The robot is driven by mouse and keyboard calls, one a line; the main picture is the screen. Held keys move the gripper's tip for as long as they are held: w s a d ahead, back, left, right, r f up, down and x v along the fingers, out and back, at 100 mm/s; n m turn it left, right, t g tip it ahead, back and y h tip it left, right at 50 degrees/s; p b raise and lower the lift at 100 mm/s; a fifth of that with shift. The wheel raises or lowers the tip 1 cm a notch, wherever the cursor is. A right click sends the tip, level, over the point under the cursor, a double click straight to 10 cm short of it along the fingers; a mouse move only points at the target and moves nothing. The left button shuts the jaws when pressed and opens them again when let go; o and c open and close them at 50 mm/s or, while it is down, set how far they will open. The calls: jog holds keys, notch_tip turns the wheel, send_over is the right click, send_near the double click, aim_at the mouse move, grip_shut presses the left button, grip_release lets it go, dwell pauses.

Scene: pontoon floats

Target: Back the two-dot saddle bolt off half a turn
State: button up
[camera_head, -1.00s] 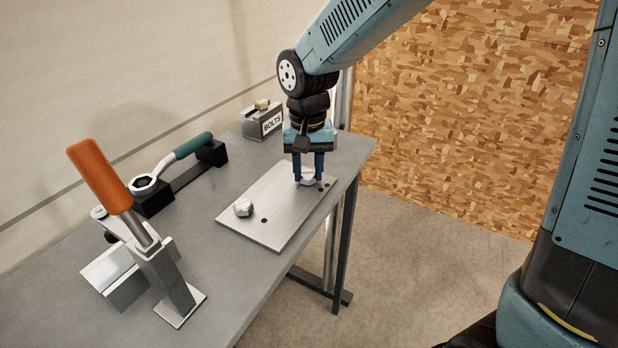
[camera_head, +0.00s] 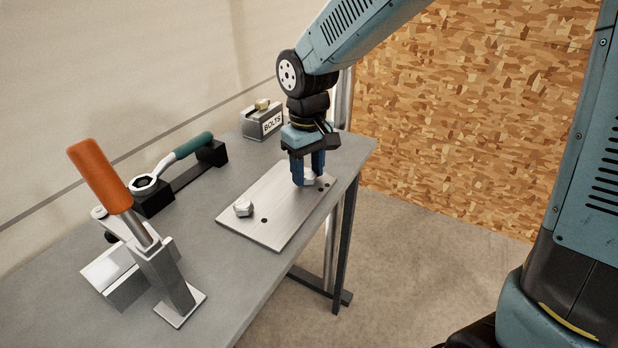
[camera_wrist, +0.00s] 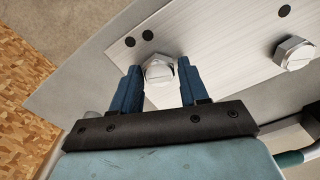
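The two-dot saddle bolt (camera_wrist: 159,70) is a silver hex head on the metal plate (camera_head: 272,226), beside two dark dots (camera_wrist: 139,38). My gripper (camera_wrist: 160,76) points down over it, with one blue finger on each side of the head. The fingers appear closed against its sides. In the head view my gripper (camera_head: 308,181) stands at the plate's far right end, and its fingers partly hide the bolt. A second hex bolt (camera_head: 243,208) sits at the near left end, beside a single dark dot (camera_head: 264,220); it also shows in the wrist view (camera_wrist: 294,53).
A green-handled ring wrench (camera_head: 177,159) lies on black supports at the back left. An orange-handled lever tool (camera_head: 103,177) stands at the table's front left. The table's right edge is close by.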

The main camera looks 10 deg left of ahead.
aim_at(308, 174)
jog(key=shift+o, duration=0.9)
jog(key=shift+r, duration=3)
